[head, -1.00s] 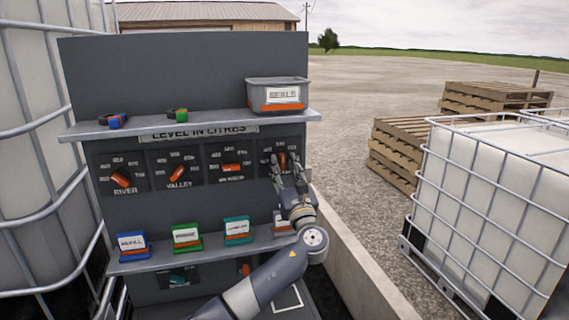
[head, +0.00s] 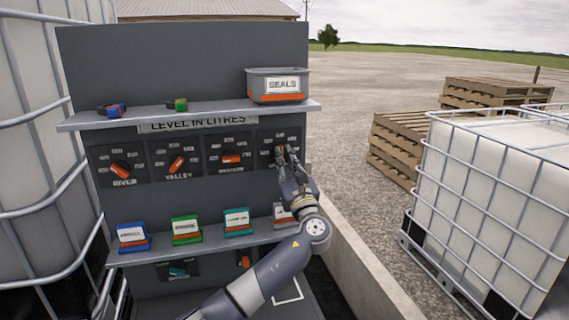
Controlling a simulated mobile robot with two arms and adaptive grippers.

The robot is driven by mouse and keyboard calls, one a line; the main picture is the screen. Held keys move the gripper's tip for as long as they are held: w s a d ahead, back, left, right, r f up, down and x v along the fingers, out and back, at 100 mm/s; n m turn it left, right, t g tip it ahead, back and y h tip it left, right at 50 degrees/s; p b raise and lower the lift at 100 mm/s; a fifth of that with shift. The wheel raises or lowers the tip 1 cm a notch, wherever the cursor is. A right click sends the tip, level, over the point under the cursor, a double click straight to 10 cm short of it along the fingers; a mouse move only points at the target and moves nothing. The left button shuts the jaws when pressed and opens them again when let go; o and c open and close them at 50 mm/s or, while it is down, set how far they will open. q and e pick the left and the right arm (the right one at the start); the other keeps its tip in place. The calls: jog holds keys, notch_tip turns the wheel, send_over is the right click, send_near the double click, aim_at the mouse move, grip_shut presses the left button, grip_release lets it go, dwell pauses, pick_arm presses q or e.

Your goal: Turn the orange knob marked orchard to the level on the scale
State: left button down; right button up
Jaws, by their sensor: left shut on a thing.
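A row of dials with orange knobs runs across the grey panel under a "LEVEL IN LITRES" strip (head: 198,123). The river knob (head: 121,168) and the valley knob (head: 177,163) are tilted. The third knob (head: 231,158) lies nearly level, and its name is too blurred to read. My left gripper (head: 286,153) is at the rightmost dial (head: 268,137), shut on that dial's orange knob, which its fingers mostly hide. The name under this dial is covered, so I cannot read whether it says orchard. The knob's exact pointing is unclear. My right gripper is not in view.
A grey "SEALS" bin (head: 276,88) stands on the upper shelf (head: 215,114) just above the gripper. Blue (head: 133,238), green (head: 186,231) and teal (head: 237,223) card holders line the lower shelf. A caged tank (head: 490,200) stands at right.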

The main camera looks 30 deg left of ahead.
pick_arm(q)
jog(key=n+g+y+b, duration=0.1)
jog(key=n+b, duration=0.2)
jog(key=n+g+b, duration=0.2)
jog(key=n+b, duration=0.1)
jog(key=shift+d+r+n+y+b, duration=0.1)
jog(key=shift+n+y+b, duration=0.25)
jog(key=shift+n+y, duration=0.05)
jog(key=n+b, duration=0.1)
jog(key=n+g+b, duration=0.1)
jog(key=n, duration=0.1)
jog(key=shift+w+r+g, duration=0.1)
jog(key=shift+r+g, duration=0.05)
jog(key=shift+g, duration=0.15)
jog(key=shift+r+n+b, duration=0.1)
jog(key=shift+n+b, duration=0.3)
jog(key=shift+n, duration=0.2)
jog(key=shift+g, duration=0.4)
jog(key=shift+r+n, duration=0.15)
jog(key=shift+n, duration=0.15)
